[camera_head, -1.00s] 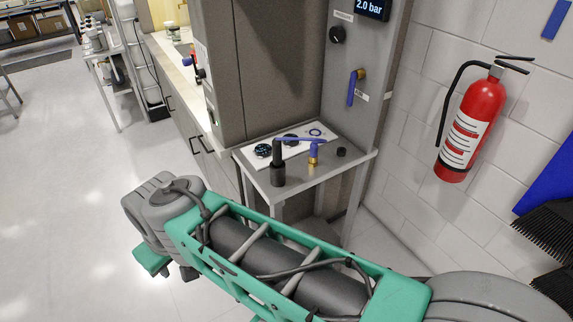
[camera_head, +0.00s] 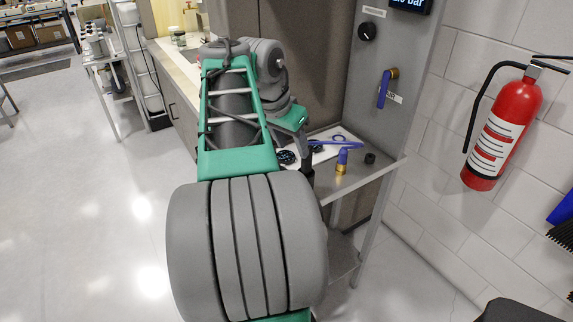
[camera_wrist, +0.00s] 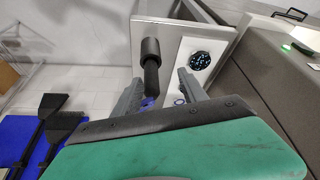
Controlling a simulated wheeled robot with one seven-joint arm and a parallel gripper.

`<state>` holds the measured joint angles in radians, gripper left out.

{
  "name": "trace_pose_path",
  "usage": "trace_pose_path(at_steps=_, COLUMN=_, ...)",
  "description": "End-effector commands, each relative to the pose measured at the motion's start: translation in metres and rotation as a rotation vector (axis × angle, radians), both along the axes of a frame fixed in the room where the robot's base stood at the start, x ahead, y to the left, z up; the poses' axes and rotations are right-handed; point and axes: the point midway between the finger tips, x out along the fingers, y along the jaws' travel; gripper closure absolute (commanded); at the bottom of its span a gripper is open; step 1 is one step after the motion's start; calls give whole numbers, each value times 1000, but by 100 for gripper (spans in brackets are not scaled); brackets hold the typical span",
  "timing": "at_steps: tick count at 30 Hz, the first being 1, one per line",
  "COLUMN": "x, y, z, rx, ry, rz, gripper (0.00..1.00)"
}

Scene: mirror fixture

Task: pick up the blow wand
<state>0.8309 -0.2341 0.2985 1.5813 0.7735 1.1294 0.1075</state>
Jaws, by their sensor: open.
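What appears to be the blow wand (camera_wrist: 151,78) is a dark upright cylinder with a thicker end and some blue near its other end. In the wrist view it shows between the two grey fingers of my gripper (camera_wrist: 160,77), closer to the left finger. The gripper is open, with a gap on the right side; contact on the left cannot be told.
A small grey table (camera_head: 378,168) carries a blue-and-brass fitting (camera_head: 342,161), a black knob (camera_head: 370,158) and a dark round dial (camera_wrist: 200,60). A panel with a blue lever (camera_head: 384,88) stands behind. A red fire extinguisher (camera_head: 503,122) hangs right.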

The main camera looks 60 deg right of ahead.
Motion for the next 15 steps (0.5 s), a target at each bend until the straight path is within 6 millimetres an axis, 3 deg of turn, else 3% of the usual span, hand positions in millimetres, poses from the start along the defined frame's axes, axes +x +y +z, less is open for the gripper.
trace_pose_path(at_steps=5, x=-17, y=-14, z=-5, rx=-2, ry=-10, rz=-85, gripper=50)
trace_pose_path(at_steps=15, x=-30, y=-29, z=-55, rx=-2, ry=-10, rz=-82, gripper=50)
